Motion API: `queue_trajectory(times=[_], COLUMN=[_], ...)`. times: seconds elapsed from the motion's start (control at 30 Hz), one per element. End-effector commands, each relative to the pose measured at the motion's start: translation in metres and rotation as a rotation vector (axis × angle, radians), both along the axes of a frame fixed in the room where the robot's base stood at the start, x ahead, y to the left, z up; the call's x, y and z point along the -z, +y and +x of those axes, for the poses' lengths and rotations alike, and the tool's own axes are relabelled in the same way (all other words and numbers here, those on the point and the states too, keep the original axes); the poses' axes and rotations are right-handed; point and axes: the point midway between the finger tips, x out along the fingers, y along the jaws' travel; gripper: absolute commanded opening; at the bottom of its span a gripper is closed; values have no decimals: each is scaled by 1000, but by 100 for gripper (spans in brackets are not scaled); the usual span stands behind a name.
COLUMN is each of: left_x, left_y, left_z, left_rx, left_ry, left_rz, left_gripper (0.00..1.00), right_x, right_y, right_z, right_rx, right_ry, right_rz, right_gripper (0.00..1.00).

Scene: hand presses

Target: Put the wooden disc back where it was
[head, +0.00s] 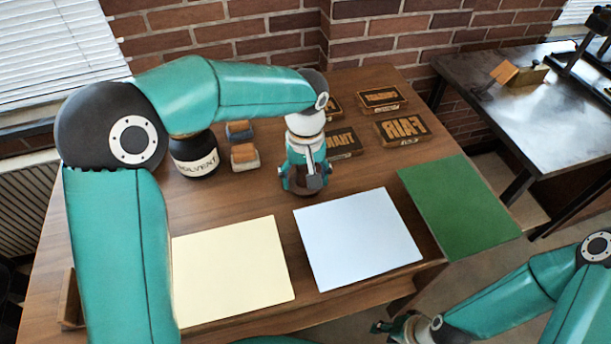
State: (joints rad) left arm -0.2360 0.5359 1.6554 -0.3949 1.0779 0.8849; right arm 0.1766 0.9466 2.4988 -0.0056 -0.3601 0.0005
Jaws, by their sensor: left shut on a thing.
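My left gripper (304,182) points down over the middle of the wooden table, behind the pale blue sheet (358,238). It is shut on a dark brown round thing, which looks like the wooden disc (300,190). The fingers hide much of the disc, and I cannot tell whether it touches the table. My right gripper (392,328) is low at the bottom, off the table's front edge. Its fingers are small and partly cut off from clear view.
A cream sheet (232,270) and a green board (458,205) flank the blue sheet. A dark solvent jar (195,157) and two small blocks (244,155) stand left. A metal-topped table (500,110) is at right.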

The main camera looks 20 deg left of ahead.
Motion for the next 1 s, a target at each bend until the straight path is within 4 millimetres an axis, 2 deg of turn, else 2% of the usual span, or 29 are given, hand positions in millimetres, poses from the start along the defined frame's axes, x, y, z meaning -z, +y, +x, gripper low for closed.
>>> queue_trajectory(times=[0.1,0.13,0.27,0.7,0.87,1.0], left_x=[2,1,1,-5,-25,-53], left_y=[0,0,0,0,0,0], left_z=[0,0,0,1,1,2], left_rx=[0,0,0,0,0,-1], left_ry=[0,0,0,-2,-6,-6], left_rz=[0,0,0,0,-2,-2], left_gripper=[43,78,98,98,98,98], right_x=[2,1,1,0,-1,-3], right_y=[0,0,0,0,0,0], right_z=[0,0,0,0,0,0], right_rx=[0,0,0,0,0,0], right_ry=[0,0,0,0,0,0], right_rz=[0,0,0,0,0,0], right_gripper=[40,40,40,40,40,40])
